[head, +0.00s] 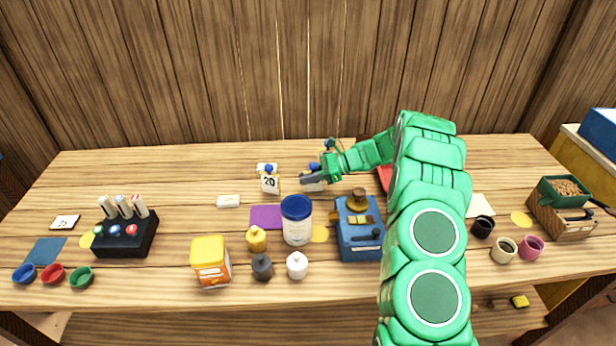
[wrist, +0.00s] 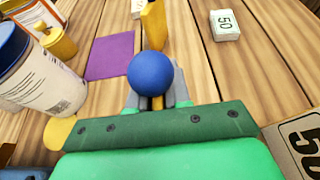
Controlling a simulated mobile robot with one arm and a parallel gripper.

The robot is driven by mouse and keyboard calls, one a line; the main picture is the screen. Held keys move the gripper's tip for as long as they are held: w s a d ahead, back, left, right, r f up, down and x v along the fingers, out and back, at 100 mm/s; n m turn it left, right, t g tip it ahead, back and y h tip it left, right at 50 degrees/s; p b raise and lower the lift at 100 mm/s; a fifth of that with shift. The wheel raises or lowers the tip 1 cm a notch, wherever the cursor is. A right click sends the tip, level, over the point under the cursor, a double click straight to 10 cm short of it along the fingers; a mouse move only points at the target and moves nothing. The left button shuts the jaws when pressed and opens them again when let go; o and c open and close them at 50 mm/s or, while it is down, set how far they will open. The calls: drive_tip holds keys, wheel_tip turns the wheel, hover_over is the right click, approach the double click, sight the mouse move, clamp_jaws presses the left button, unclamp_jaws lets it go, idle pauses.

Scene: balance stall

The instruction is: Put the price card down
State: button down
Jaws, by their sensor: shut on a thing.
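My gripper (head: 318,178) is shut on the blue ball knob (wrist: 152,78) of a price card, over the back middle of the table. In the head view the held card's white face (head: 313,187) shows partly below the gripper; its number is not readable. I cannot tell whether its foot touches the table. Another price card reading 20 (head: 269,183), with a blue knob and yellow side, stands to the left. Its yellow side (wrist: 153,25) appears ahead in the wrist view.
A card marked 50 (wrist: 302,146) is close on the right in the wrist view. A white block marked 50 (wrist: 225,24) lies farther off. A purple mat (head: 265,217) and blue-lidded tub (head: 297,222) are in front.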

drive_tip(key=c, duration=1.1)
unclamp_jaws()
drive_tip(key=shift+r, duration=0.15)
drive_tip(key=v, duration=1.2)
drive_tip(key=s+a+r+n+g+h, duration=0.25)
drive_tip(key=s+a+r+n, duration=0.25)
drive_tip(key=s+r, duration=0.45)
drive_tip(key=s+a+r+n+g+h, duration=0.1)
drive_tip(key=s+a+r+n+h, duration=0.45)
drive_tip(key=s, duration=0.75)
drive_tip(key=s+d+r+n+h, duration=0.1)
drive_tip(key=s+d+n, duration=0.1)
drive_tip(key=s, duration=0.8)
drive_tip(key=s+d+r+n+t+h, duration=0.1)
drive_tip(key=s+d+n+h, duration=0.1)
drive_tip(key=s, duration=0.9)
drive_tip(key=s+d+r+n+h, duration=0.1)
drive_tip(key=s+d, duration=0.4)
drive_tip(key=s, duration=0.6)
drive_tip(key=shift+s+d+n+t+h, duration=0.1)
drive_tip(key=shift+s+n+t+h, duration=0.2)
drive_tip(key=shift+n, duration=0.35)
drive_tip(key=shift+w+d+n+t+h, duration=0.1)
drive_tip(key=shift+n+h, duration=0.3)
drive_tip(key=shift+n, duration=0.2)
